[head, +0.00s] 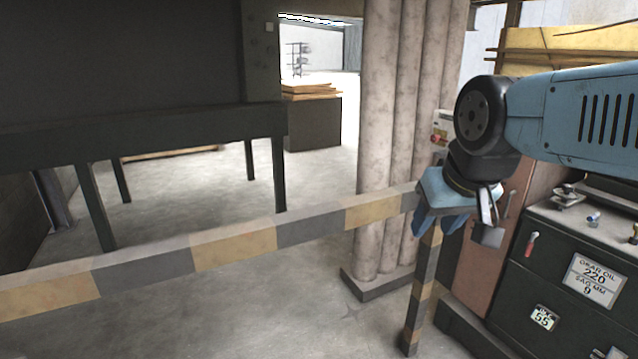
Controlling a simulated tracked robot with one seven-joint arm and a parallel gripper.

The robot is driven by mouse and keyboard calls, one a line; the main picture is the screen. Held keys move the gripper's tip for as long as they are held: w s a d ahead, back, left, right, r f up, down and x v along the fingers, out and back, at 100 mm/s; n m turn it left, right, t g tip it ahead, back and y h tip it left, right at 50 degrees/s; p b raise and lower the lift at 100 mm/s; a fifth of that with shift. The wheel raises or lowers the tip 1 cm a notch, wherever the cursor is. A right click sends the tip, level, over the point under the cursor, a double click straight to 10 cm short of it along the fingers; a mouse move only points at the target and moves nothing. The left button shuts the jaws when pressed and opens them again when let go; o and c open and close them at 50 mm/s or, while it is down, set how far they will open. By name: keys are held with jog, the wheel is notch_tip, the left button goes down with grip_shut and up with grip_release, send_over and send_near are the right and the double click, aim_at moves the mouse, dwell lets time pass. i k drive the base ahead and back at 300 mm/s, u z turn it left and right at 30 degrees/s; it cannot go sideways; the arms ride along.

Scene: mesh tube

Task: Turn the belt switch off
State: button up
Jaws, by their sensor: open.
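My gripper (437,223) hangs below the wrist at right of centre, fingers pointing down, open, with nothing seen held. It overlaps the right end of the striped rail in the picture; I cannot tell whether they touch. No switch is labelled as the belt switch. A small pale box (441,122) with a red part is partly hidden behind my wrist, beside the columns. A small red-handled lever (531,243) is on the front of the dark cabinet (555,285), to the right of my gripper and apart from it. I cannot tell which one is the belt switch.
A yellow and grey striped rail (235,245) crosses in front, with a striped post (422,295) at its right end. Pale round columns (395,120) stand behind it. A dark machine on legs (140,130) fills the left. Concrete floor (210,315) is clear near the front.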

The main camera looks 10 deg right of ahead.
aim_at(435, 138)
jog(key=z, duration=0.25)
jog(key=i, duration=1.25)
jog(key=z, duration=0.45)
jog(key=i, duration=0.55)
jog(key=z, duration=0.15)
